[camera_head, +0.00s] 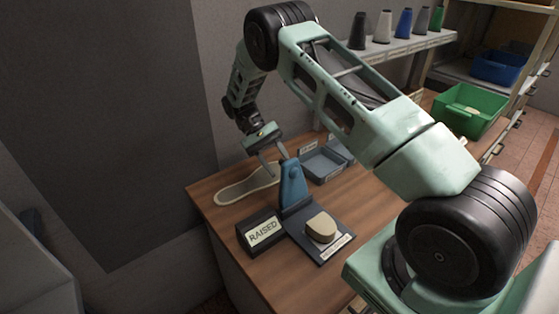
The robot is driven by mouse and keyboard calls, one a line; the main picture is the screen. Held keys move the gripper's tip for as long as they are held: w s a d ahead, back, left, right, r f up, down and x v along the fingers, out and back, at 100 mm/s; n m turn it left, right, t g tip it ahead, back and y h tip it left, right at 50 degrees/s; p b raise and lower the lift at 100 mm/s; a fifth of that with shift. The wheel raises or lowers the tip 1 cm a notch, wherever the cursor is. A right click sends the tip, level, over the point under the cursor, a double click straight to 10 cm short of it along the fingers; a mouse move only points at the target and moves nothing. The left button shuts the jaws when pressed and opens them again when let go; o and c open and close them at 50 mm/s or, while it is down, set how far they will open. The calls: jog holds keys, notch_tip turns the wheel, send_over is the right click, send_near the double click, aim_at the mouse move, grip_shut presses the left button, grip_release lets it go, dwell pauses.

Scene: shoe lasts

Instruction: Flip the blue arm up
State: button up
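The blue arm (293,184) stands roughly upright on a dark base plate (330,250) on the wooden bench. A beige block (321,228) sits on that plate, to the right of and below the arm. A dark box with a sign reading "RAISED" (263,232) stands at the left of the plate. My gripper (279,165) points down beside the top of the blue arm, at its upper left. Its two fingers show apart, with nothing seen held between them. I cannot tell whether a finger touches the arm.
A pale sole-shaped piece (246,186) lies on the bench (290,278) left of the blue arm. Blue-grey trays (323,164) stand behind it. A green bin (470,108) is at the right. Several coloured cones, one blue (403,23), line the back shelf. The bench front is clear.

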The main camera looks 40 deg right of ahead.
jog(key=shift+d+r, duration=0.15)
jog(key=shift+d, duration=0.05)
jog(key=b+v, duration=0.2)
jog(key=v, duration=0.5)
jog(key=shift+w+r+b, duration=0.15)
jog(key=shift+w+b, duration=0.05)
jog(key=shift+b, duration=0.2)
